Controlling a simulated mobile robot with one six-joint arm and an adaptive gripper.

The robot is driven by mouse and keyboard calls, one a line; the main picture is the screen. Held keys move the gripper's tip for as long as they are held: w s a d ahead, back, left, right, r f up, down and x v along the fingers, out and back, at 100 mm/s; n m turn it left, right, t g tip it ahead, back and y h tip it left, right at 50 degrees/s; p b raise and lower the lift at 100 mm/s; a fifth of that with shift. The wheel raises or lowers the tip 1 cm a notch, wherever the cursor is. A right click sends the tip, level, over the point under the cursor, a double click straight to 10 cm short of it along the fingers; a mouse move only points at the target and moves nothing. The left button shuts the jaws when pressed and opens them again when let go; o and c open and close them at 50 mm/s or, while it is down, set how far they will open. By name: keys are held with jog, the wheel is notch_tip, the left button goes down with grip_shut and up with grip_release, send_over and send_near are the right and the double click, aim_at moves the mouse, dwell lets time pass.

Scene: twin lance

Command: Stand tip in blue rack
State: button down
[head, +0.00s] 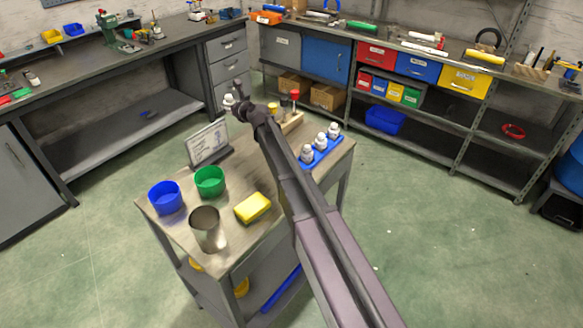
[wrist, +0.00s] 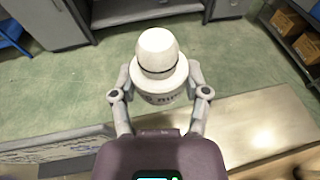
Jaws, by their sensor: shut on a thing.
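My gripper (head: 236,98) is shut on a white tip (head: 229,101), held in the air beyond the cart's far left edge. In the wrist view the tip (wrist: 160,50) shows its rounded end, a dark ring and a wider collar with dark lettering, between the two fingers (wrist: 160,84). The blue rack (head: 326,154) lies on the cart top, right of my arm and well apart from the held tip. Three white tips (head: 321,141) stand upright in it. My arm passes close to the rack's left end, so I cannot tell whether a slot is hidden there.
The cart top (head: 180,228) also bears a sign (head: 208,143), blue cup (head: 166,197), green cup (head: 209,181), metal cup (head: 207,230), yellow sponge (head: 252,207) and wooden block (head: 291,123) holding a red-topped item. Workbenches and shelves stand behind. Green floor is open right of the cart.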

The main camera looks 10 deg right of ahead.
aim_at(229, 96)
notch_tip(229, 96, up, 22)
jog(key=p, duration=2)
jog(key=shift+p, duration=0.4)
jog(key=shift+s+f, duration=0.1)
